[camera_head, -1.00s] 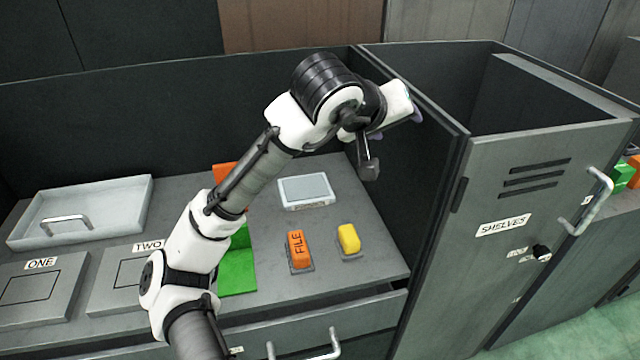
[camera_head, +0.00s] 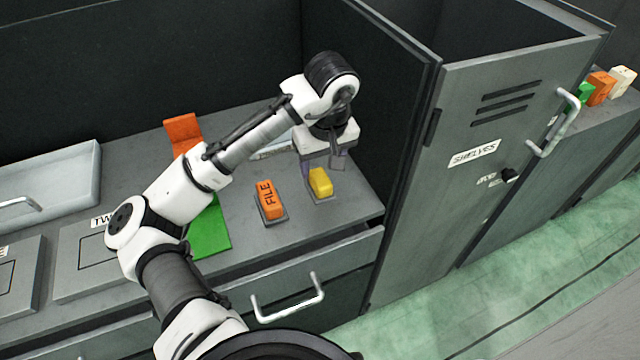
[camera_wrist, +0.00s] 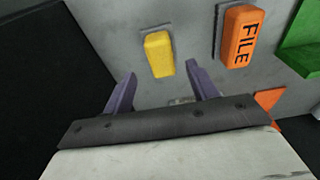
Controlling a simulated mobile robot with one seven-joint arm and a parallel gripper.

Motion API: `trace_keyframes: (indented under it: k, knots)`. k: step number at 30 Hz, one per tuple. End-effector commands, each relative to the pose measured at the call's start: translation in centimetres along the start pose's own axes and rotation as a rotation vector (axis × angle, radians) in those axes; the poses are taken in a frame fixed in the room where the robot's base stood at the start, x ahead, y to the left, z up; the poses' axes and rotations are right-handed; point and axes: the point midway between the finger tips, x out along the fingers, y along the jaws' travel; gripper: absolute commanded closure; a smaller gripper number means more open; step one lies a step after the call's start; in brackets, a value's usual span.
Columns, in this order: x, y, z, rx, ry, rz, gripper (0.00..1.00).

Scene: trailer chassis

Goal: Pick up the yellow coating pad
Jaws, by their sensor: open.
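The yellow coating pad (camera_head: 320,182) is a small block on a thin grey base on the grey worktop, right of the orange FILE block. It also shows in the wrist view (camera_wrist: 159,54), beyond and roughly between my fingertips. My gripper (camera_head: 322,165) points down just behind the pad in the head view. In the wrist view its two purple fingers (camera_wrist: 160,75) are apart with nothing between them. The gripper does not appear to touch the pad.
The orange FILE block (camera_head: 268,200) stands close left of the pad. A green piece (camera_head: 210,232) lies further left. A dark panel and the SHELVES cabinet (camera_head: 470,190) rise to the right. A drawer handle (camera_head: 288,305) juts out below the worktop edge.

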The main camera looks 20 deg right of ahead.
Motion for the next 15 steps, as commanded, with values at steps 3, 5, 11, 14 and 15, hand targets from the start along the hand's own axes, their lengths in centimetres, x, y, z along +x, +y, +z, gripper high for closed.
trace_keyframes:
  k: [3, 5, 11, 14, 15]
  knots:
    - [0.6, -0.1, 0.0, 0.000, 0.000, 0.000, 0.42]
    - [1.2, -0.2, 0.0, 0.000, 0.000, -0.002, 0.42]
    - [4.2, -0.3, 0.0, -0.001, 0.000, -0.001, 0.42]
    - [5.1, -0.2, 0.1, 0.000, 0.000, 0.000, 0.42]
    - [5.3, -0.2, 0.1, 0.000, 0.000, 0.000, 0.42]
